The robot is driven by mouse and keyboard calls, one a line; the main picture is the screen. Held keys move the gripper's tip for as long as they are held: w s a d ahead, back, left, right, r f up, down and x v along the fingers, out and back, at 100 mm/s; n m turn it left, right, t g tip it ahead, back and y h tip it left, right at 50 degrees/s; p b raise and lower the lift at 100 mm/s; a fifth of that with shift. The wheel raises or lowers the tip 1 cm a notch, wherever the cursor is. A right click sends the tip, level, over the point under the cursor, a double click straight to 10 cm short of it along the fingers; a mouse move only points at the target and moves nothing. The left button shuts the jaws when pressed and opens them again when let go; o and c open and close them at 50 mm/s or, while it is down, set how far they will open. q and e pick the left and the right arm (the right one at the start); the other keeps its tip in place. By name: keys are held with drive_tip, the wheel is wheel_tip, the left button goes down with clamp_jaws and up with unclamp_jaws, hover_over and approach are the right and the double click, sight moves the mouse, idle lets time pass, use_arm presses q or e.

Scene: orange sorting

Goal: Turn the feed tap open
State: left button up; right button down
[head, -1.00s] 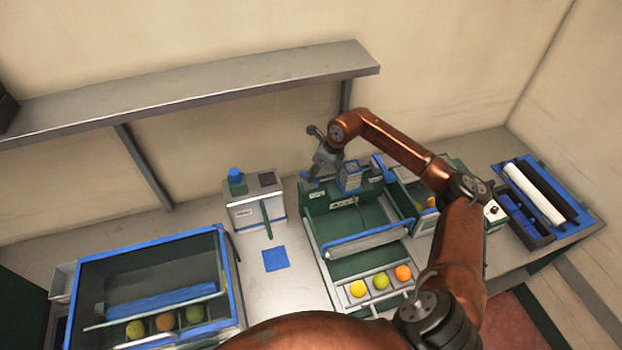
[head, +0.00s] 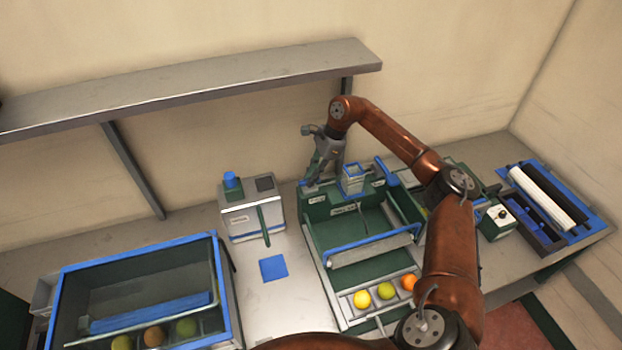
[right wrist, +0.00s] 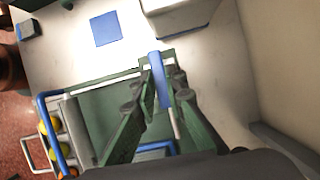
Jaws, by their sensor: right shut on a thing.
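A blue tap handle (right wrist: 158,78) shows between the fingers of my right gripper (right wrist: 160,88) in the right wrist view. The gripper is shut on it. In the head view my right gripper (head: 312,182) reaches down at the back left corner of the green sorting machine (head: 317,212). There the fingers and wrist largely hide the handle, and its exact angle is hard to tell. My left gripper is not in view.
The machine's front tray holds a yellow (head: 362,299), a green and an orange fruit. A white box with a blue cap (head: 250,212) stands left of it, near a blue square (head: 273,267). A blue-edged bin (head: 140,250) is at left. A shelf (head: 200,88) runs above.

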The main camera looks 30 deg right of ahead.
drive_tip(key=shift+r, duration=0.1)
idle(0.4)
drive_tip(key=c, duration=2)
unclamp_jaws()
drive_tip(key=shift+o, duration=0.2)
